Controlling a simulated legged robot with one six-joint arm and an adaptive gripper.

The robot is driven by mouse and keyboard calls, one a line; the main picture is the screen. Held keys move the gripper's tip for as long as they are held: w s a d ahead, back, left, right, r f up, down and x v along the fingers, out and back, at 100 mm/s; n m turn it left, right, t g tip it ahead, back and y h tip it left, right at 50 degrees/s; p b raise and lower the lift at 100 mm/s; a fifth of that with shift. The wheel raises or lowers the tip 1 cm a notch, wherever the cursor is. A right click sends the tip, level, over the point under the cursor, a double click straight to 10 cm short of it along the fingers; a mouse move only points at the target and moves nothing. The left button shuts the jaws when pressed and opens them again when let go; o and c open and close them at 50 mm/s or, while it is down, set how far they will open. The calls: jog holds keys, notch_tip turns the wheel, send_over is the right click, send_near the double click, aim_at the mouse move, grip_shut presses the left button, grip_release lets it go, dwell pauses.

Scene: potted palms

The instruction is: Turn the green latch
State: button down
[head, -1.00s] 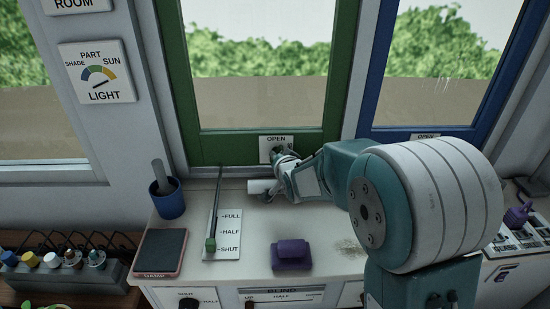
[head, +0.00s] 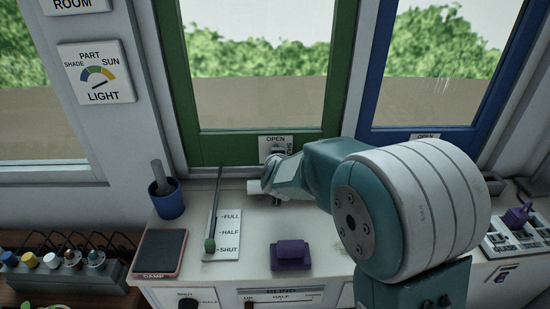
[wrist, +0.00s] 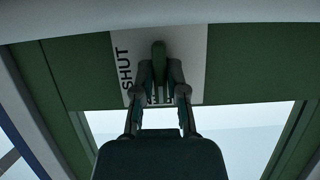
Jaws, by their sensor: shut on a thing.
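The green latch (wrist: 158,57) is a short dark green lever on a white plate (wrist: 121,52) marked SHUT in the wrist view. The plate is on the green window frame (wrist: 220,62); in the head view it reads OPEN at its top (head: 275,139). My gripper (wrist: 160,72) has its two fingers on either side of the latch, closed on it. In the head view my gripper (head: 277,160) is at the foot of the green frame and mostly hides the latch.
A purple block (head: 291,254), a blue pot (head: 166,200) and a dark tablet (head: 160,253) are on the white counter (head: 255,226). A blue window frame (head: 405,135) is at right.

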jog(key=shift+w+r, duration=0.1)
jog(key=shift+r, duration=0.3)
jog(key=c, duration=0.9)
grip_release()
jog(key=shift+o, duration=1.1)
jog(key=shift+f, duration=0.15)
jog(key=v, duration=1.2)
jog(key=shift+a+f, duration=0.2)
